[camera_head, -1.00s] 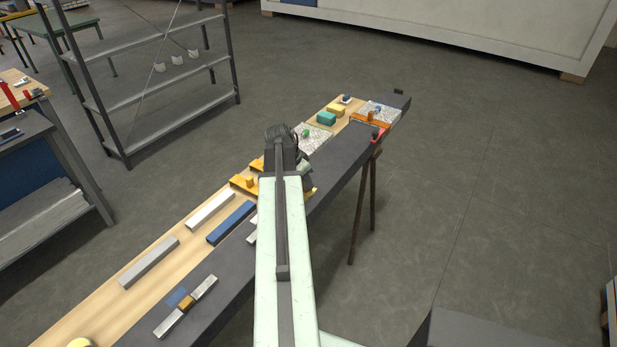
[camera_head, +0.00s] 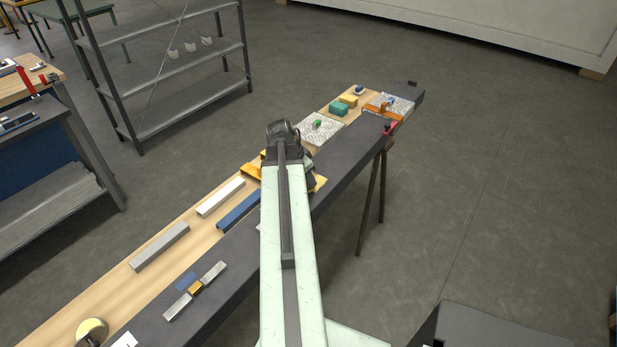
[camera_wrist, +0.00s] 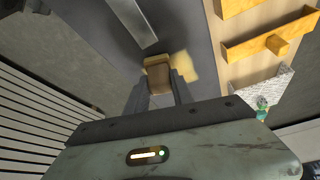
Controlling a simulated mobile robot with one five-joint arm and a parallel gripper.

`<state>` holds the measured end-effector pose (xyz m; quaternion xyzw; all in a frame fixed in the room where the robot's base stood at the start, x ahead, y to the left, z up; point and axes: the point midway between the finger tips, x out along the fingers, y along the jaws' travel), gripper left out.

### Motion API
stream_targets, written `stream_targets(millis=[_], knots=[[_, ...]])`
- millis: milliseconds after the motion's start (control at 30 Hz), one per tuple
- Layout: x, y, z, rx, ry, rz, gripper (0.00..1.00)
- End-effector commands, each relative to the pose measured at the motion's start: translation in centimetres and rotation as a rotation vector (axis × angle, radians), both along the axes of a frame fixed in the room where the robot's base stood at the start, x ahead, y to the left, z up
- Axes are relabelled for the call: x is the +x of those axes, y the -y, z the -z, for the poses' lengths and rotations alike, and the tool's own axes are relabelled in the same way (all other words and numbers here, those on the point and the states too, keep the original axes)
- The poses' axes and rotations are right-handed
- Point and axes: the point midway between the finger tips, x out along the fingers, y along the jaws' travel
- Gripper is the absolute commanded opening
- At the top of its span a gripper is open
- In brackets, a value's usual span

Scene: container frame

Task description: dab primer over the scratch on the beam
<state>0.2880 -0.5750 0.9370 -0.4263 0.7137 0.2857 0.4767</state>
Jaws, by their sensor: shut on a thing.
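My gripper (camera_wrist: 160,86) is shut on a tan-brown dabber block (camera_wrist: 158,74) with a paler tan far edge. The dark grey beam (camera_wrist: 188,30) lies beneath it. A cream-tan patch (camera_wrist: 182,65) shows on the beam right beside the block; I cannot tell whether the block touches the beam. No bare scratch can be made out, and the block and fingers hide part of the surface. In the head view the beam (camera_head: 345,165) runs diagonally across the picture, and my arm covers most of the gripper and the block.
A silver bar (camera_wrist: 133,20) lies on the beam ahead of the block. An orange bracket (camera_wrist: 248,46) and a speckled slab (camera_wrist: 262,90) are at the right. Open floor lies right of the beam.

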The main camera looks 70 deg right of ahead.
Motion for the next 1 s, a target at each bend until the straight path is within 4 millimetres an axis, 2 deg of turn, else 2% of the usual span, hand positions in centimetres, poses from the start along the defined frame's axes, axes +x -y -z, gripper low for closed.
stream_targets(millis=[500, 867, 1000], knots=[[0.0, 0.0, -6.0, 0.0, 0.0, 0.0, 0.0], [0.0, 0.0, -6.1, -0.001, 0.0, 0.0, 0.0], [0.0, 0.0, -7.3, -0.001, 0.0, 0.0, 0.0]])
